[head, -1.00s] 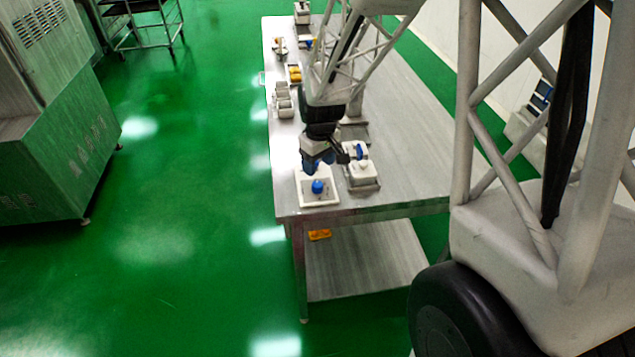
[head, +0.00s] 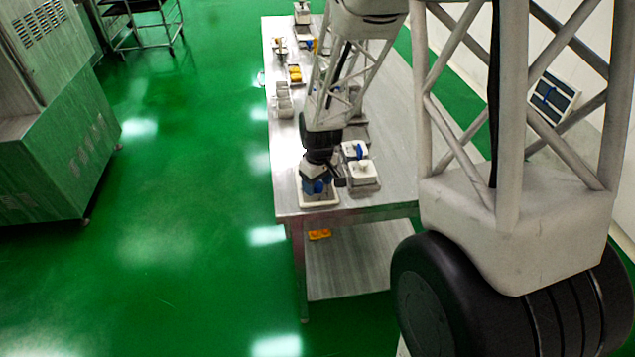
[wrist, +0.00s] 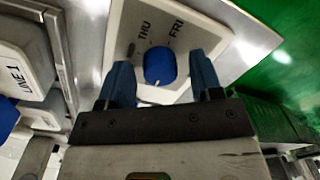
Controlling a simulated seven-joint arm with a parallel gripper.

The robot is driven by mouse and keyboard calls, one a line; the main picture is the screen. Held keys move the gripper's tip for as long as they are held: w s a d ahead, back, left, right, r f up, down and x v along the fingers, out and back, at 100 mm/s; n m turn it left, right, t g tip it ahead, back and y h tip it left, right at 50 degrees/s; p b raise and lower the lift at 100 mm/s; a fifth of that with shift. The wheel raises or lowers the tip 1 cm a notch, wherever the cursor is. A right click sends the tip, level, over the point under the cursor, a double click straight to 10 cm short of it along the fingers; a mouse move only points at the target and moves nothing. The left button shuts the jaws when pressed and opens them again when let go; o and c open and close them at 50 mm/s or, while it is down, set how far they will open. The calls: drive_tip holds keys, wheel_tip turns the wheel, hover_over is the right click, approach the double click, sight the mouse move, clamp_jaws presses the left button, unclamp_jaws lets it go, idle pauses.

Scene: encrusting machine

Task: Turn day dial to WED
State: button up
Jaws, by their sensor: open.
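The day dial is a blue round knob (wrist: 160,66) on a white plate (wrist: 205,33) marked THU and FRI in the wrist view. A small white mark shows at the knob's lower edge, on the side towards my gripper. Other day labels are hidden or out of view. My gripper (wrist: 160,80) is open, with one blue finger on each side of the knob; I cannot tell whether they touch it. In the head view my gripper (head: 317,187) is low over the white plate (head: 321,202) at the table's near left corner and hides most of the knob.
A white box (head: 361,171) stands right of the plate on the metal table (head: 400,130). A unit labelled LINE 1 (wrist: 22,70) with a blue knob (wrist: 8,118) is at left in the wrist view. Several small items line the table's left edge farther back. Green floor lies left.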

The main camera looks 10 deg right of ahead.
drive_tip(key=c, duration=0.9)
drive_tip(key=shift+m, duration=0.3)
drive_tip(key=m, duration=0.8)
drive_tip(key=shift+m, duration=0.3)
drive_tip(key=m, duration=0.4)
drive_tip(key=shift+m+t, duration=0.3)
drive_tip(key=shift+m, duration=2.1)
